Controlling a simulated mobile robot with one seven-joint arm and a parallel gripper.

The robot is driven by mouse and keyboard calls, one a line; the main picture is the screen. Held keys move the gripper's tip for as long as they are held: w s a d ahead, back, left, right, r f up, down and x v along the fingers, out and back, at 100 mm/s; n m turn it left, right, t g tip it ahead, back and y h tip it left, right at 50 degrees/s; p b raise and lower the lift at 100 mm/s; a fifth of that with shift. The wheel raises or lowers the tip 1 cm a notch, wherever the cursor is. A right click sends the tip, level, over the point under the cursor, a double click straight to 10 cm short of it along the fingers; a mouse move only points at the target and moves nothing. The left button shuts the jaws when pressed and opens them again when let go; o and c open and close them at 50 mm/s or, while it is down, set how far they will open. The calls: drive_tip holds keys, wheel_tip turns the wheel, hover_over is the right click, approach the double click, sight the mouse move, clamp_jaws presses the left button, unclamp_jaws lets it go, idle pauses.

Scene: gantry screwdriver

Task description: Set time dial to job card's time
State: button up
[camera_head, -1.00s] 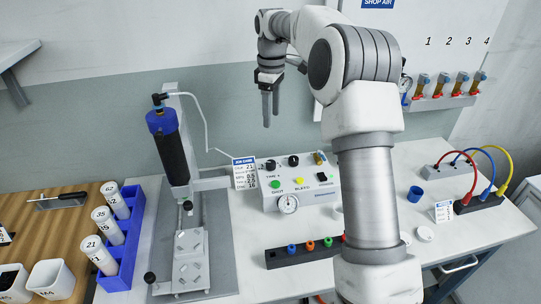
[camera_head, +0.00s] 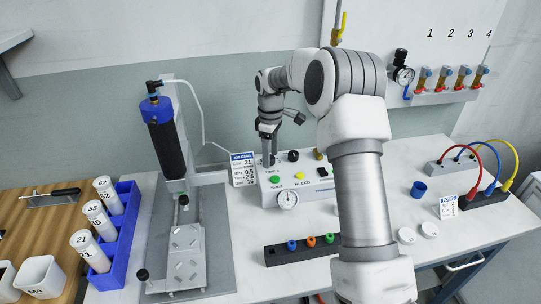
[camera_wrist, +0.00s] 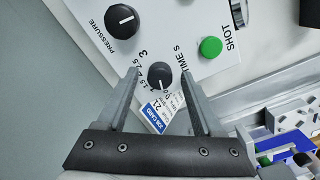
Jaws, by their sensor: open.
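The time dial (camera_wrist: 159,74) is a black knob on the white control box (camera_head: 325,197). In the wrist view it sits between my open fingertips, one on each side; I cannot tell whether they touch it. Its white mark points toward the lower edge of the picture, near the low end of a printed scale that reads up to 3. My gripper (camera_wrist: 159,78) also shows in the head view (camera_head: 269,160), pointing down at the box's left end, hiding the dial there. The job card (camera_head: 243,169) stands left of the box and shows partly in the wrist view (camera_wrist: 158,114); its time line is too small to read surely.
The pressure dial (camera_wrist: 121,20) and green shot button (camera_wrist: 211,47) flank the time dial. A gauge (camera_head: 288,198) is on the box front. The dispenser stand (camera_head: 168,140) with its hose is left of the card. A dark rack (camera_head: 279,254) with coloured tips lies in front.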

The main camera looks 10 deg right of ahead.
drive_tip(key=shift+f, duration=0.1)
clamp_jaws()
idle(0.3)
drive_tip(key=shift+m, duration=0.3)
drive_tip(key=m+p, duration=0.2)
drive_tip(key=m, duration=0.2)
drive_tip(key=shift+m+p, duration=0.3)
drive_tip(key=shift+p, duration=0.1)
drive_tip(key=m+p, duration=0.2)
drive_tip(key=m, duration=0.4)
drive_tip(key=shift+a, duration=0.1)
drive_tip(key=m+p, duration=0.1)
drive_tip(key=m, duration=0.5)
drive_tip(key=shift+m+p, duration=0.4)
drive_tip(key=m+p, duration=0.1)
drive_tip(key=m, duration=0.4)
drive_tip(key=shift+m, duration=0.3)
